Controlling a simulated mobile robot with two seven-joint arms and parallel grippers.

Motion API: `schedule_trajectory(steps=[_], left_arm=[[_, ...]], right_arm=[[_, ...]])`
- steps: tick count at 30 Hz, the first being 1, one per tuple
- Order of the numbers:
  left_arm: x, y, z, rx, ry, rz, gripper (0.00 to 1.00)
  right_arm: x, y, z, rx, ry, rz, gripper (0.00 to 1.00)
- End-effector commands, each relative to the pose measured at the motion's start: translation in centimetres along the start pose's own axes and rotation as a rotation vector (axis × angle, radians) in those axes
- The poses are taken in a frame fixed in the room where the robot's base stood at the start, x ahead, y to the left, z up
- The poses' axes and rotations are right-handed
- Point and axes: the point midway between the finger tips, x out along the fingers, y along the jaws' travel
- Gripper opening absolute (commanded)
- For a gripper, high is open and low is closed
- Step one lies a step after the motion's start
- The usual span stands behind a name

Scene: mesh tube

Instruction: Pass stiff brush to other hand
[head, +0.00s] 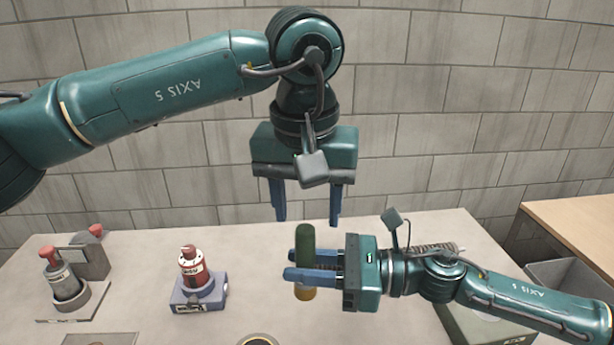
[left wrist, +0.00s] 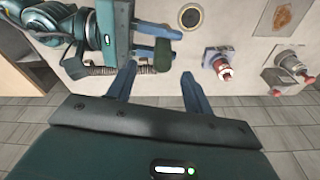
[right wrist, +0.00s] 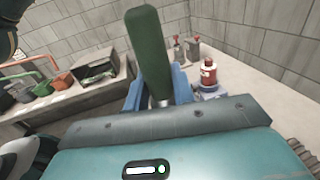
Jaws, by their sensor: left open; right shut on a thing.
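The stiff brush shows an upright dark green handle (head: 305,243) in the head view, with a tan end (head: 305,293) below the fingers. My right gripper (head: 288,264) is shut on it, reaching in from the right, and holds it above the table. The handle stands up between the right fingers in the right wrist view (right wrist: 150,52). My left gripper (head: 307,217) is open and empty, pointing down just above the handle top. In the left wrist view the handle (left wrist: 162,55) lies between the open left fingers. The bristles are not clearly visible.
A red and white bottle (head: 193,268) sits in a blue-grey holder (head: 200,295) on the table (head: 140,255). Another red-topped bottle (head: 62,275) stands farther left beside a grey block (head: 90,258). A mesh tube (head: 425,250) lies partly behind my right arm. A wooden surface (head: 580,220) is at right.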

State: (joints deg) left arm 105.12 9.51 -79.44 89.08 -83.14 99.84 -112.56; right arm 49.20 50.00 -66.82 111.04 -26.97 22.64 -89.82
Motion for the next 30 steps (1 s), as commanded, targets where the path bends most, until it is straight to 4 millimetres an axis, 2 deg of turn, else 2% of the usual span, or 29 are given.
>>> schedule_trajectory(steps=[1,6,12,23,30], left_arm=[[1.1,0.0,0.1,0.001,-0.003,0.0,0.51],[4.0,0.0,0.1,0.001,-0.003,0.0,0.51],[6.1,0.1,0.0,0.0,-0.001,0.002,0.51],[6.6,0.1,0.0,0.0,0.0,0.003,0.51],[6.6,0.1,0.0,0.0,0.0,0.003,0.33]], right_arm=[[0.0,0.0,0.0,0.0,-0.001,0.0,0.01],[0.0,0.0,0.0,0.0,-0.001,0.0,0.01],[0.0,0.0,0.0,0.0,-0.001,0.0,0.01],[0.0,0.0,0.0,0.0,0.0,0.0,0.01],[0.0,0.0,0.0,0.0,0.0,0.0,0.01]])
